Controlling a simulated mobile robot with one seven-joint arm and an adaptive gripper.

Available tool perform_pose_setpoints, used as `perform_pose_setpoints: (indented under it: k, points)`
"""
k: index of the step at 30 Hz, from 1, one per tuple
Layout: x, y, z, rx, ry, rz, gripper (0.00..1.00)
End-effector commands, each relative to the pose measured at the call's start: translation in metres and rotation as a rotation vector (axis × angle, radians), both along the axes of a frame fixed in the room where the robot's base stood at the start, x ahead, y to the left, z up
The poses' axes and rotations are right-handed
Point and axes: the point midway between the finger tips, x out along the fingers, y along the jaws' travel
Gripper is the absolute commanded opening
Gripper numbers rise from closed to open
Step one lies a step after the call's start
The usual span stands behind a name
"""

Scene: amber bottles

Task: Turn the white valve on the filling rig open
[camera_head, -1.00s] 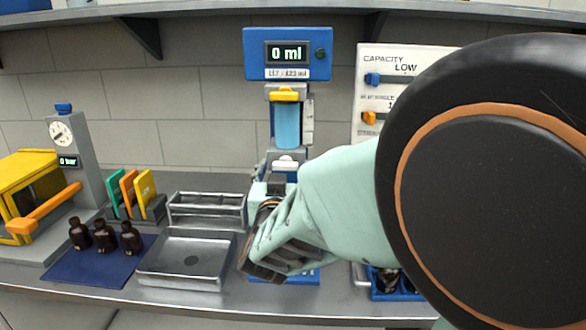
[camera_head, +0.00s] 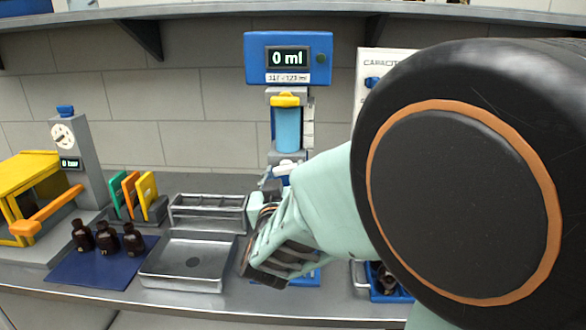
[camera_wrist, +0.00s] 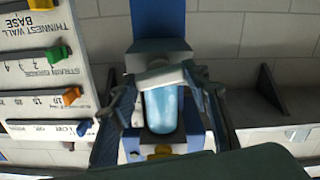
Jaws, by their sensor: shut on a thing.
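The filling rig has a blue display head (camera_head: 288,57) reading 0 ml, a yellow-capped blue cylinder (camera_head: 287,128) below it, and a white valve (camera_head: 284,168) under that. In the wrist view, the white valve (camera_wrist: 160,77) is a pale bar in front of the blue cylinder (camera_wrist: 160,108). My gripper (camera_wrist: 163,84) has one dark finger on each side of the bar and is shut on it. In the head view my gripper (camera_head: 268,192) is at the rig's front, and my wrist and arm hide much of the lower rig.
A metal tray (camera_head: 190,262) and wire rack (camera_head: 208,211) are left of the rig. Several amber bottles (camera_head: 107,239) stand on a blue mat (camera_head: 85,270). A slider panel (camera_head: 372,62) is at right, mostly hidden by my arm.

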Motion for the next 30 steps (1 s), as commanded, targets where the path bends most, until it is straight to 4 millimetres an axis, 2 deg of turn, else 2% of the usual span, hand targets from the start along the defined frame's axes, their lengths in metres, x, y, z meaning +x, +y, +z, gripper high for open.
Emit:
perform_pose_setpoints:
  k: [30]
  points:
    - [0.0003,0.0014,0.0022,-0.959,0.033,0.000,0.19]
